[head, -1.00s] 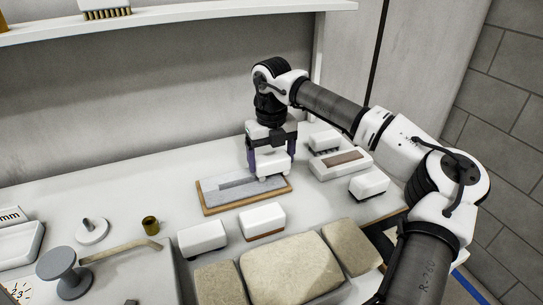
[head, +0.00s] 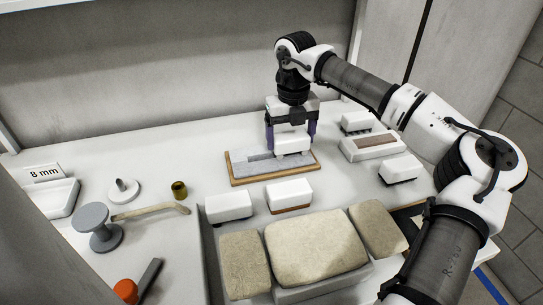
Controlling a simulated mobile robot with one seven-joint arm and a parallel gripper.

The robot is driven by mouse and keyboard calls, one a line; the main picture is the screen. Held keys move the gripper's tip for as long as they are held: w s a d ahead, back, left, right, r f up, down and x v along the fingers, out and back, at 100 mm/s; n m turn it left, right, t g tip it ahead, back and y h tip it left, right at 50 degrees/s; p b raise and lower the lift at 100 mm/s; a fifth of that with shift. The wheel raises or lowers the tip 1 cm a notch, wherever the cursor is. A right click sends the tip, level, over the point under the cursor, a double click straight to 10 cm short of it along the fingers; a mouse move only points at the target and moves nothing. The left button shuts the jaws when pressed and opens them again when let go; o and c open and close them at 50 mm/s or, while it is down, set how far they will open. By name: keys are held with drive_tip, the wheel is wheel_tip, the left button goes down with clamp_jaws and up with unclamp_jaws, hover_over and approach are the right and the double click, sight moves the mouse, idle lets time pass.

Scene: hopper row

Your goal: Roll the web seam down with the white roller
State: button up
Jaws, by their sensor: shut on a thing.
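My gripper (head: 291,138) points down, its purple-grey fingers shut on a white block-shaped tool, which I take for the white roller (head: 293,145). The roller is over the right part of a grey web sheet (head: 246,169) on a wood-edged board (head: 275,178). Its underside is hidden, so I cannot tell whether it touches the sheet. A raised narrow strip, likely the web seam (head: 261,157), runs along the sheet and shows to the left of the roller. The seam's right part is hidden behind the roller and gripper.
Similar white blocks stand close by: one at front left (head: 228,206), a brown-bottomed one (head: 289,195), and black-bottomed ones at right (head: 400,168) and behind (head: 356,122). A white tray with a brown strip (head: 374,146) is right. Beige pads (head: 316,245) fill the front.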

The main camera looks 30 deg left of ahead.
drive_tip(key=shift+s+a, duration=0.55)
drive_tip(key=shift+s, duration=0.1)
drive_tip(key=shift+a, duration=0.1)
drive_tip(key=shift+s+a+b, duration=0.35)
drive_tip(key=shift+s+a, duration=1.05)
drive_tip(key=shift+s, duration=0.25)
drive_tip(key=shift+s+a, duration=1.5)
drive_tip(key=shift+s, duration=0.15)
drive_tip(key=shift+s+a+b, duration=0.1)
drive_tip(key=shift+s+b, duration=0.05)
drive_tip(key=shift+b, duration=0.15)
drive_tip(key=shift+s+a, duration=0.6)
drive_tip(key=shift+s, duration=0.05)
